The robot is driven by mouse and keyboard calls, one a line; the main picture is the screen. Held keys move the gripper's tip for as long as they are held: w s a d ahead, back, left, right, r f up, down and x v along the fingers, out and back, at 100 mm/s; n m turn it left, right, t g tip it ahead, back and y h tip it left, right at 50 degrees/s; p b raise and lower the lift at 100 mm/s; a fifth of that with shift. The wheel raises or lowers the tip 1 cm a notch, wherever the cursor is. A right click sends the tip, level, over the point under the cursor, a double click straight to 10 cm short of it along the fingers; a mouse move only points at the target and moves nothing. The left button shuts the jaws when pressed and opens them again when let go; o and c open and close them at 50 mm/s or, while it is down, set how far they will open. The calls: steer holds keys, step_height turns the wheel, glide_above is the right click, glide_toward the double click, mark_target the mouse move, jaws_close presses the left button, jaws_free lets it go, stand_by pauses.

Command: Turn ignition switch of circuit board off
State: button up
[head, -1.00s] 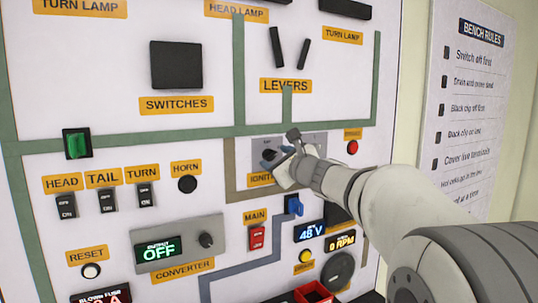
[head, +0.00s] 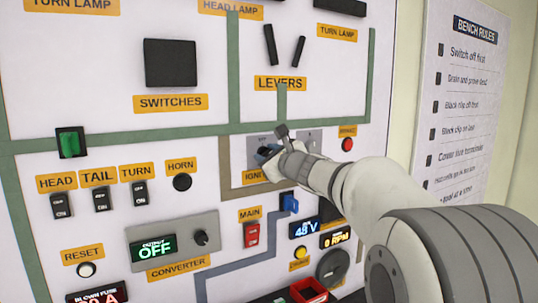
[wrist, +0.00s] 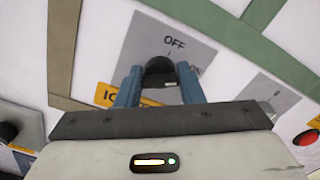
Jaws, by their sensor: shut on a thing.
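The circuit board (head: 110,110) is an upright white panel with green and grey lines. Its ignition switch (wrist: 158,68) is a dark round knob on a grey plate, with OFF printed above it and ON to its right in the wrist view. My gripper (wrist: 160,88) has its blue fingers on both sides of this knob, shut on it. In the head view my gripper (head: 268,155) covers part of the switch and its orange label. I cannot tell surely which mark the knob points to.
A red button (head: 347,144) sits right of the ignition plate. Levers (head: 270,45) are above. A bench rules sheet (head: 462,110) hangs at the right.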

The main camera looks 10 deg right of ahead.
steer(key=shift+f+b, duration=0.1)
steer(key=shift+b, duration=0.4)
steer(key=shift+f+n+b, duration=0.15)
steer(key=shift+n+b, duration=5.65)
steer(key=shift+b, duration=0.75)
steer(key=shift+n, duration=0.3)
steer(key=o, duration=0.9)
